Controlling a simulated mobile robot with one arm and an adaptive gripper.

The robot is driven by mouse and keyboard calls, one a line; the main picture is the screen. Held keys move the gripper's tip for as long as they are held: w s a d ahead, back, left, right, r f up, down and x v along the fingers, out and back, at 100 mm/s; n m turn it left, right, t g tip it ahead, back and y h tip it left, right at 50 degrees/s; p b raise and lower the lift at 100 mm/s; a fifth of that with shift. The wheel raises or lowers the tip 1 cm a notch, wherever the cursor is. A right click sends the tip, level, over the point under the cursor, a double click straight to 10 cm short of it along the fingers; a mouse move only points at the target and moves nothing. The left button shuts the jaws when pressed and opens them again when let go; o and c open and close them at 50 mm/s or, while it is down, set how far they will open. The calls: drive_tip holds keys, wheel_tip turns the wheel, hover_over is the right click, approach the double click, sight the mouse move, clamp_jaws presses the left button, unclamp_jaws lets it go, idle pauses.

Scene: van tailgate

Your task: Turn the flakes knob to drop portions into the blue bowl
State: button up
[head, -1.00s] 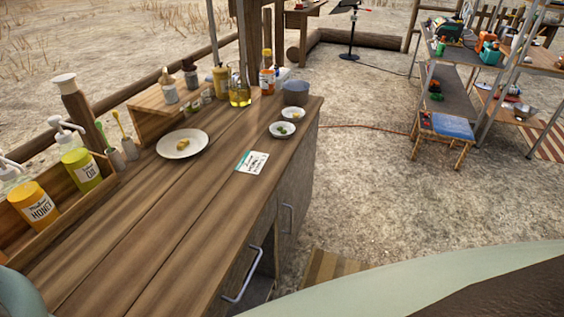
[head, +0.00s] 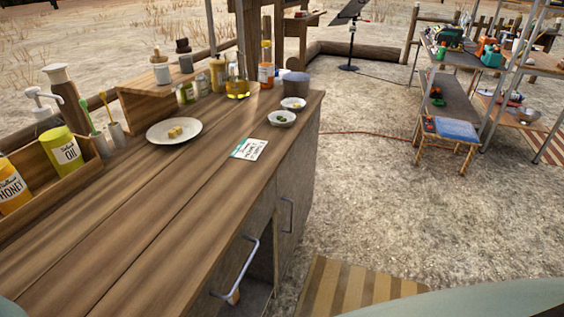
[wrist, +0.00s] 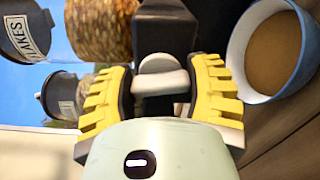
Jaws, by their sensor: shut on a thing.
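In the wrist view, my gripper (wrist: 160,88) has its yellow ribbed fingers closed on both sides of a pale grey knob (wrist: 160,66). The knob sits against a black dispenser part (wrist: 164,28). Beside it is a clear container (wrist: 100,28) full of brown flakes, cut off by the frame top. The blue bowl (wrist: 237,58) is to the right of my fingers, apart from them and partly cut off. Its inside looks plain tan; I cannot tell whether flakes lie in it. The dispenser, bowl and gripper are not seen in the head view.
In the head view, a long wooden counter (head: 150,215) holds a plate (head: 174,131), small bowls (head: 282,118), a card (head: 248,149) and bottles. Its middle is clear.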

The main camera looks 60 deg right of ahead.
drive_tip(key=shift+m+b, duration=1.05)
drive_tip(key=shift+m, duration=0.05)
drive_tip(key=o, duration=1.2)
drive_tip(key=v, duration=1.2)
drive_tip(key=shift+r, duration=0.1)
